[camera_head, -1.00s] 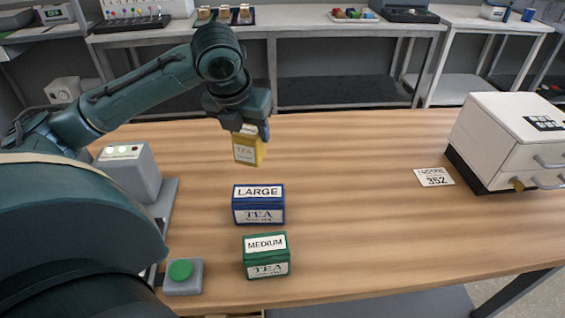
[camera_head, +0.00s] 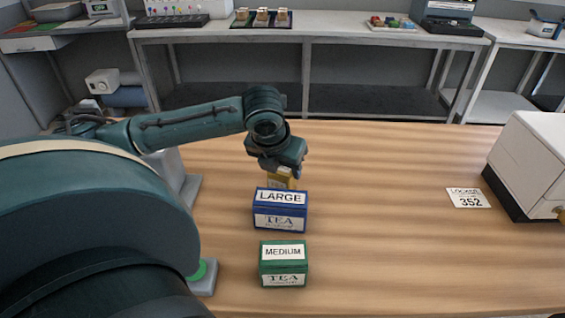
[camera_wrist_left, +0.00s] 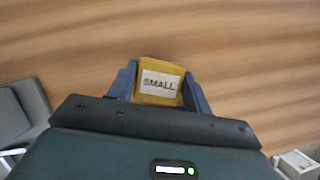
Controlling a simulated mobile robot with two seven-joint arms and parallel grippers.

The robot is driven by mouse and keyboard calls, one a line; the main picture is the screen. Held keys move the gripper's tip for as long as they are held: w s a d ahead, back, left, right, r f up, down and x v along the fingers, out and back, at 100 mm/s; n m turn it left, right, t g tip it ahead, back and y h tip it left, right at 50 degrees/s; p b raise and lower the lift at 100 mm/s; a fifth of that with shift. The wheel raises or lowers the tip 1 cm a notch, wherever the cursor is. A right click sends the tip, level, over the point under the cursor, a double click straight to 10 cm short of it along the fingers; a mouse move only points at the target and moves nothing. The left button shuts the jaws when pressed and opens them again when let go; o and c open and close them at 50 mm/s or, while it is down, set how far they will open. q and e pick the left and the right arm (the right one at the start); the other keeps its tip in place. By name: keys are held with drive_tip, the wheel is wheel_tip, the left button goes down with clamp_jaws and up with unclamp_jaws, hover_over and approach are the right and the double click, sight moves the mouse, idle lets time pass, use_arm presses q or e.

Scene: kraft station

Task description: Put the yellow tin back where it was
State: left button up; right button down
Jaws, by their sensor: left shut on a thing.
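The yellow tin (camera_head: 281,180) is between the fingers of my left gripper (camera_head: 283,172), behind the blue tin. In the left wrist view the yellow tin (camera_wrist_left: 160,83) shows its SMALL label, with the finger of my left gripper (camera_wrist_left: 158,85) on each side of it. My left gripper is shut on it. The blue LARGE tea tin (camera_head: 280,210) hides the lower part of the yellow tin, so I cannot tell whether it touches the table. The green MEDIUM tea tin (camera_head: 284,264) stands in front of the blue one. My right gripper is not in view.
The wooden table (camera_head: 400,225) is clear to the right of the tins. A LOCKER 352 card (camera_head: 468,198) lies near a white drawer cabinet (camera_head: 530,165) at the right. A green button (camera_head: 198,270) sits at the left front, partly hidden by my body.

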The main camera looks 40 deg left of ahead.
use_arm(q)
drive_tip(key=o, duration=1.1)
drive_tip(key=p+v, duration=0.1)
drive_tip(key=v, duration=1.1)
drive_tip(key=shift+p, duration=0.35)
